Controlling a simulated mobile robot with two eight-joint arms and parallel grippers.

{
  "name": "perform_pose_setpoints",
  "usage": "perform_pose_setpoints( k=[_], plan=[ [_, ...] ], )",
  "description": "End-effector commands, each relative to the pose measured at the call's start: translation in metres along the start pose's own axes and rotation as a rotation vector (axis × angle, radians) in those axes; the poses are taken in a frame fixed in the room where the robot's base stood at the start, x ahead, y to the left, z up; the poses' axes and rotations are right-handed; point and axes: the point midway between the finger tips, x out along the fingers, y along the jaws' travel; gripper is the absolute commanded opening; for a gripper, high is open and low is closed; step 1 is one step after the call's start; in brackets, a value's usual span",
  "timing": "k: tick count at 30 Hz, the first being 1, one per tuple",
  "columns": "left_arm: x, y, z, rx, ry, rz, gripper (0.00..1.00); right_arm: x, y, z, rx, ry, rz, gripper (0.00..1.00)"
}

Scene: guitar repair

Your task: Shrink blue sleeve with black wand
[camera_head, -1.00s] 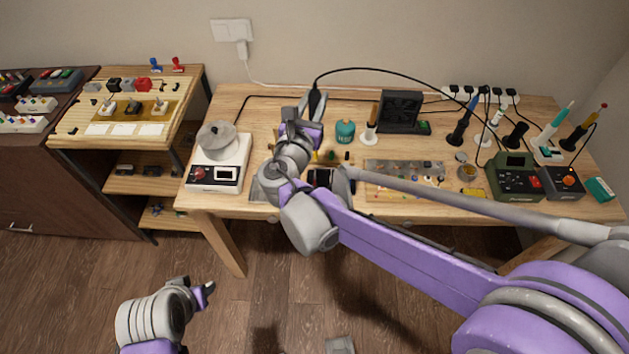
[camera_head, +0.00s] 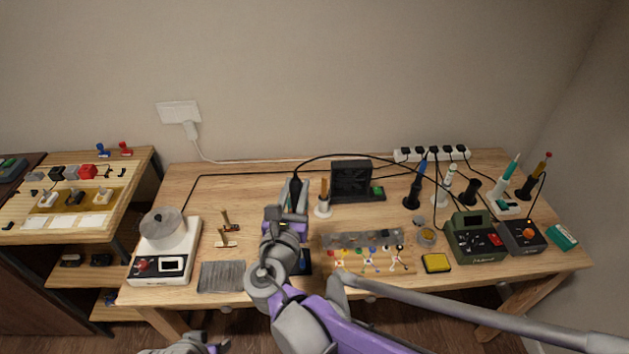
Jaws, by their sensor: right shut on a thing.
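My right gripper (camera_head: 293,211) is shut on the black wand (camera_head: 296,187), holding it upright above the middle of the workbench. A black cable runs from the wand's top to the right. The wand's lower end is hidden by my gripper and arm. Small coloured parts lie on the board (camera_head: 350,264) to the right of my arm. A blue one (camera_head: 372,250) among them may be the blue sleeve, but it is too small to be sure. Only a bit of my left gripper (camera_head: 213,349) shows at the bottom edge, so its jaws cannot be judged.
A scale-like device (camera_head: 165,262) stands at the left and a grey mat (camera_head: 222,276) lies beside it. A black fan box (camera_head: 351,181) and a white holder (camera_head: 323,209) stand behind. Tools in stands and a green station (camera_head: 474,240) fill the right side.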

Motion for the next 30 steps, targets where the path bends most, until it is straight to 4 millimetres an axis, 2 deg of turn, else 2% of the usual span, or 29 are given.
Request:
perform_pose_setpoints(
  k=[4, 11, 30],
  plan=[
    [0.0, 0.0, 0.0, 0.0, 0.0, 0.0, 0.5, -0.006, 0.007, -0.001, 0.0, -0.001, 0.019, 0.0],
    [0.006, 0.0, 0.005, 0.0, -0.004, 0.0, 0.5, -0.007, 0.009, -0.009, -0.001, 0.0, 0.021, 0.0],
    [0.054, 0.0, 0.041, 0.0, -0.026, 0.0, 0.5, -0.006, 0.008, -0.079, -0.001, 0.001, 0.02, 0.0]
  ],
)
